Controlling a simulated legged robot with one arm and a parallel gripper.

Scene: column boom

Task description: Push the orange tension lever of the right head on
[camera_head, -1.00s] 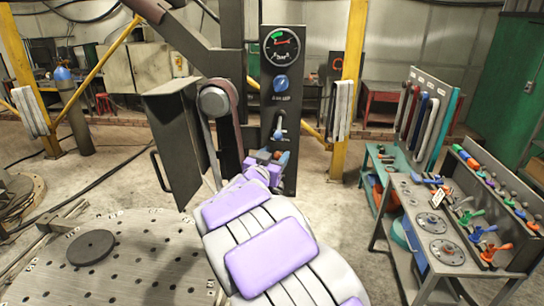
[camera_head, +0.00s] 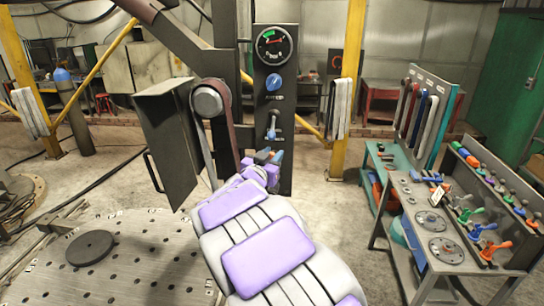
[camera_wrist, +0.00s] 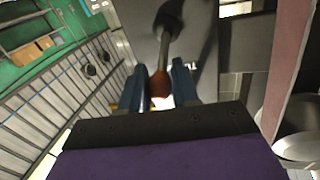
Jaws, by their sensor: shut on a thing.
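The orange tension lever shows in the wrist view as a metal rod with an orange-brown knob (camera_wrist: 160,86), hanging from a grey plate. My gripper (camera_wrist: 160,88) has its two blue fingers on either side of the knob and is shut on it. In the head view my gripper (camera_head: 267,157) is at the foot of the dark panel (camera_head: 286,180), where a small bit of orange shows between the fingers. The lever is mostly hidden there. The belt head (camera_head: 208,102), with its round drum, is just left of the panel.
The panel carries a gauge (camera_head: 275,44), a blue knob (camera_head: 274,82) and a blue-handled switch (camera_head: 272,124). A dark box (camera_head: 165,140) hangs left of the belt. A perforated round table (camera_head: 150,260) is at lower left, a tool cart (camera_head: 400,270) at right.

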